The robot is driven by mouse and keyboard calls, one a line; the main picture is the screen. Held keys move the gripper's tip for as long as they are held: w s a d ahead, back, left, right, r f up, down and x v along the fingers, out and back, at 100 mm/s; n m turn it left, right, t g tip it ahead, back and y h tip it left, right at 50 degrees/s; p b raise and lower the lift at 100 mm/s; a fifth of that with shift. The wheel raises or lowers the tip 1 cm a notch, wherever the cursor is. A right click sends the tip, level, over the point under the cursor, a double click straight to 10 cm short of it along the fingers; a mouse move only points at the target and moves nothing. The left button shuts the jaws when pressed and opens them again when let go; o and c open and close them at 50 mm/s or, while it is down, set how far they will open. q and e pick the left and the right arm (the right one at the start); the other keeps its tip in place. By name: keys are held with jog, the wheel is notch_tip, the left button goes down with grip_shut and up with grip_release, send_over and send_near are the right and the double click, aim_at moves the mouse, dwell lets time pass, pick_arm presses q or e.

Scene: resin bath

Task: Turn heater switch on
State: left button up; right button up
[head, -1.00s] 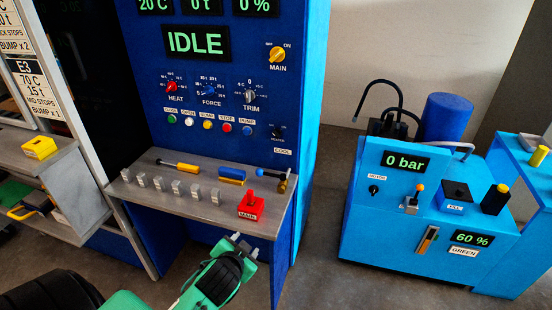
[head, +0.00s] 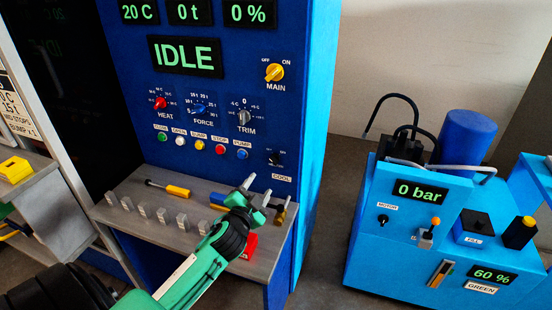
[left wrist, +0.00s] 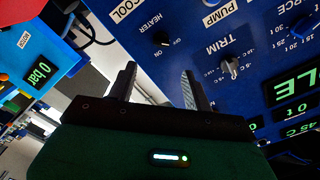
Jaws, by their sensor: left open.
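The heater switch (head: 274,158) is a small black knob at the lower right of the blue press panel, above the COOL label. It also shows in the left wrist view (left wrist: 161,38), beside its HEATER label and ahead of the fingers. Which way it points is too small to tell. My left gripper (head: 258,190) is open and empty, a little below the switch and apart from it, over the right end of the shelf. In the left wrist view its two fingers (left wrist: 159,74) point toward the panel. My right gripper is not in view.
Above the switch are the yellow MAIN knob (head: 274,72) and the TRIM knob (head: 244,118); coloured buttons (head: 199,145) lie to its left. The grey shelf (head: 125,190) below holds tools and several grey blocks. A light-blue hydraulic unit (head: 365,235) stands to the right.

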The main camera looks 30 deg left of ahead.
aim_at(274, 162)
pick_arm(q)
jog(key=p+x, duration=0.2)
jog(key=x, duration=0.9)
jog(key=shift+w+a+r, duration=0.15)
jog(key=shift+w+a, duration=0.05)
jog(key=shift+w, duration=0.6)
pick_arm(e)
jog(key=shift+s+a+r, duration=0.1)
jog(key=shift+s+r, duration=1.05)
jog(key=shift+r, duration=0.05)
pick_arm(q)
jog(key=c, duration=0.9)
jog(key=shift+c, duration=0.4)
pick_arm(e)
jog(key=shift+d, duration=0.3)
